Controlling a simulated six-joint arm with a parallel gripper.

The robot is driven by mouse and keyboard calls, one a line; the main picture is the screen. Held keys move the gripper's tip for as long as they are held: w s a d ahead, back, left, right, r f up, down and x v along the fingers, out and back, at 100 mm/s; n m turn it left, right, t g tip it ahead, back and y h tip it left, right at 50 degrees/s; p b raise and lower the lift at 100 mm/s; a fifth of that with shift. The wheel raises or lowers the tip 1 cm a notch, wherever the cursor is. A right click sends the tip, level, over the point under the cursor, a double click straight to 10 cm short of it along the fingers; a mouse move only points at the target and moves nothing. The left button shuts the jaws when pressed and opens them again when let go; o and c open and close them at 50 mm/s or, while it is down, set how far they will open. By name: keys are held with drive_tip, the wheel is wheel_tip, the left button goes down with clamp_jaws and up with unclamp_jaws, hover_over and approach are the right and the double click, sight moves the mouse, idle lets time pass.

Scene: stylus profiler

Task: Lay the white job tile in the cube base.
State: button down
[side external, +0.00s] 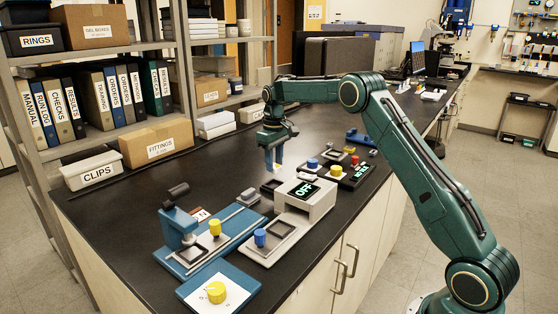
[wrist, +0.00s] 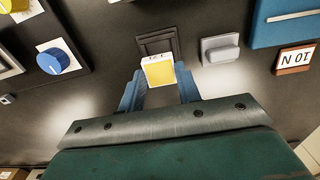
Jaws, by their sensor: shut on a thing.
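My gripper (wrist: 160,88) is shut on a small white-edged piece with a yellow face (wrist: 158,72) and faint marks along its far edge. It may be the job tile; I see no other loose white tile. A dark square frame with a recess (wrist: 157,43) lies on the bench just beyond the held piece in the wrist view. I cannot tell whether this is the cube base. In the side view my gripper (side external: 275,160) points down above the bench, near that dark frame (side external: 270,186). The held piece is too small to make out there.
A grey block (wrist: 220,50) sits right of the frame. A blue-based instrument (side external: 180,228) stands front left, beside a grey unit with an OFF display (side external: 304,188). A black panel with knobs (side external: 350,178) is further right. Shelves with boxes (side external: 155,141) line the back.

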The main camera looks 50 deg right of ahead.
drive_tip(key=shift+f, duration=1.95)
drive_tip(key=shift+f, duration=0.95)
idle(0.4)
drive_tip(key=c, duration=0.9)
unclamp_jaws()
drive_tip(key=shift+c, duration=0.5)
drive_tip(key=shift+s+f, duration=0.1)
drive_tip(key=shift+r, duration=3.7)
drive_tip(key=shift+r, duration=0.15)
wheel_tip(320, 180, up, 13)
hover_over(275, 186)
drive_tip(key=shift+r, duration=0.2)
